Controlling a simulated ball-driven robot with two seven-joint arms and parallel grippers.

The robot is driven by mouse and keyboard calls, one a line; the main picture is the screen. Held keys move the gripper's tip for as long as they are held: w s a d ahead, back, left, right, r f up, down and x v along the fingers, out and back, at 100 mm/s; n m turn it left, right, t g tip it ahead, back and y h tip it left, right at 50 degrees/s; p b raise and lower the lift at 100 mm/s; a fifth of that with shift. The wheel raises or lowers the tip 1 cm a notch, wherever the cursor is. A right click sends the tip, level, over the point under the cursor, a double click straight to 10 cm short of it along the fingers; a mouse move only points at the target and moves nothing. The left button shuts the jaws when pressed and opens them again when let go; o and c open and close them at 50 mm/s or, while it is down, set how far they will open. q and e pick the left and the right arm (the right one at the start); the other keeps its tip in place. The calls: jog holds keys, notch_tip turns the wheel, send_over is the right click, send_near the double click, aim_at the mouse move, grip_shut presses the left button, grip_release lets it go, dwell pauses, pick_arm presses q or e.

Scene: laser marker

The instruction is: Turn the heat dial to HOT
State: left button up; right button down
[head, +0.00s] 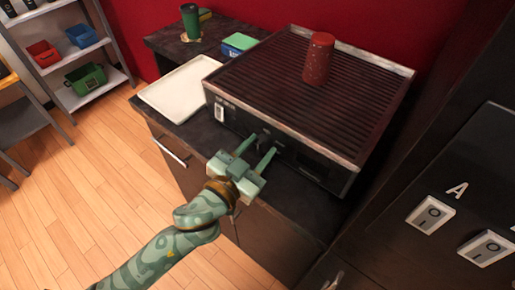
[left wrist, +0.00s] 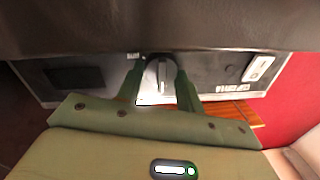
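The heat dial (left wrist: 161,78) is a grey round knob with a raised grip bar on the front panel of the grill (head: 310,90). In the left wrist view the bar runs roughly up and down the picture. My left gripper (head: 254,152) is at the grill's front in the head view. In the left wrist view its two green fingers (left wrist: 160,85) stand apart, one on each side of the dial, with a small gap visible around the bar. The small markings beside the dial are too blurred to read. My right gripper is in neither view.
A white switch (head: 219,112) is on the same panel. A red cylinder (head: 319,58) stands on the grill's ribbed top. A white tray (head: 180,88) lies on the counter to the left. A dark panel with switches (head: 430,215) stands at the right.

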pick_arm(q)
jog(key=shift+r+m+p, duration=0.1)
jog(key=shift+m+p, duration=0.35)
jog(key=shift+m, duration=1.05)
jog(key=o, duration=1)
jog(key=v, duration=1.6)
jog(key=shift+s+f, duration=0.15)
jog(key=shift+f, duration=0.1)
